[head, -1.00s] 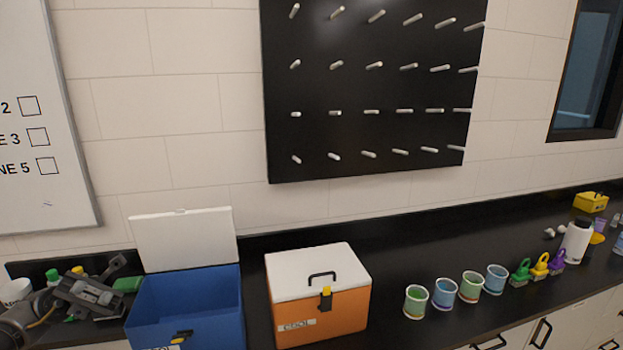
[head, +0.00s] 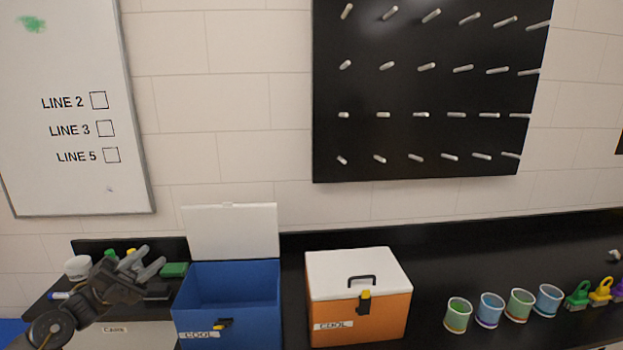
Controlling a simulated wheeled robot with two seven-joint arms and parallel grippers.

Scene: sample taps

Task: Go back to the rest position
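My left gripper (head: 147,268) is in the lower left of the head view, above the left end of the black counter. Its two fingers are spread apart with nothing seen between them. It is left of the open blue cooler (head: 228,327) and partly covers small things behind it. My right gripper is not in view.
The blue cooler's white lid stands up. A closed orange cooler (head: 385,323) with a white lid (head: 335,274) stands right of it. Several cups (head: 458,316) and coloured clips (head: 578,296) line the counter (head: 470,262). A pegboard (head: 420,90) and whiteboard (head: 60,180) hang behind.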

